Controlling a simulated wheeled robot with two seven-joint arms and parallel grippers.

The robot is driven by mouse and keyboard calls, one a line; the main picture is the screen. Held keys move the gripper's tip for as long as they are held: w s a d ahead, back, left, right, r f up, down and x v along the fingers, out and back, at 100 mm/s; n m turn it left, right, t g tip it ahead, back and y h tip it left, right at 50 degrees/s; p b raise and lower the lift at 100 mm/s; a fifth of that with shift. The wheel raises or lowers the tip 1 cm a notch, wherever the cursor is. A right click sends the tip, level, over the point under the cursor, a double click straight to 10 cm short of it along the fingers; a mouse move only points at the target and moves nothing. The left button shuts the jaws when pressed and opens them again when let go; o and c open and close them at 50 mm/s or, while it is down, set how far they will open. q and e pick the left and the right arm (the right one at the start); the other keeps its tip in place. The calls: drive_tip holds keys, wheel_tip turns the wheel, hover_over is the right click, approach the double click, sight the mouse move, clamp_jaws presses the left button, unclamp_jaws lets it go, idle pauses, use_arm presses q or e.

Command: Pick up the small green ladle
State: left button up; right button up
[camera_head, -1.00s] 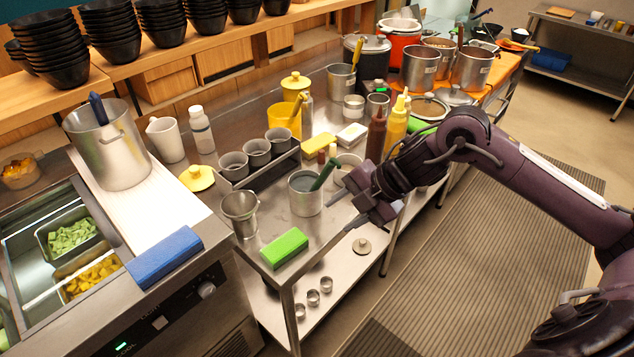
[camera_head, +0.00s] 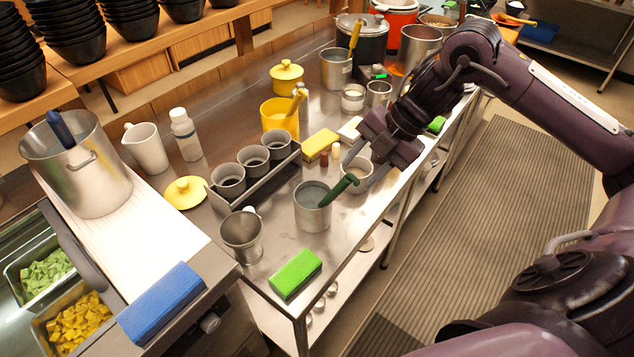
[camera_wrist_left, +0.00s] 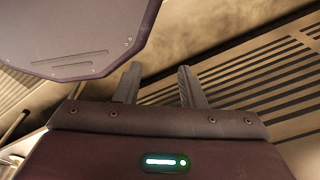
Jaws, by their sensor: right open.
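The small green ladle (camera_head: 345,187) leans in a steel pot (camera_head: 313,215) near the table's front edge. Its dark green handle sticks out up and to the right; its bowl is hidden inside the pot. My right gripper (camera_head: 362,172) is open in the head view, its fingers just above and right of the handle's end, over a small light cup (camera_head: 356,182). I see nothing between its fingers; whether a finger touches the handle I cannot tell. My left gripper (camera_wrist_left: 157,76) shows only in the left wrist view, open and empty, with striped floor matting behind.
A rack with three grey cups (camera_head: 254,160) stands left of the pot. A steel cup (camera_head: 242,238) and a green sponge (camera_head: 296,273) are in front. A yellow sponge (camera_head: 320,144) and yellow pot (camera_head: 279,118) stand behind. A blue sponge (camera_head: 161,302) lies at left.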

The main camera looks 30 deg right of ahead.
sight(330, 198)
drive_tip(key=shift+w, duration=0.2)
drive_tip(key=p+x, duration=0.3)
drive_tip(key=x, duration=0.4)
drive_tip(key=shift+a, duration=0.15)
drive_tip(key=shift+f, duration=0.25)
use_arm(q)
drive_tip(key=r, duration=0.1)
drive_tip(key=s+r, duration=0.1)
drive_tip(key=r, duration=0.1)
drive_tip(key=shift+s, duration=0.2)
use_arm(e)
clamp_jaws()
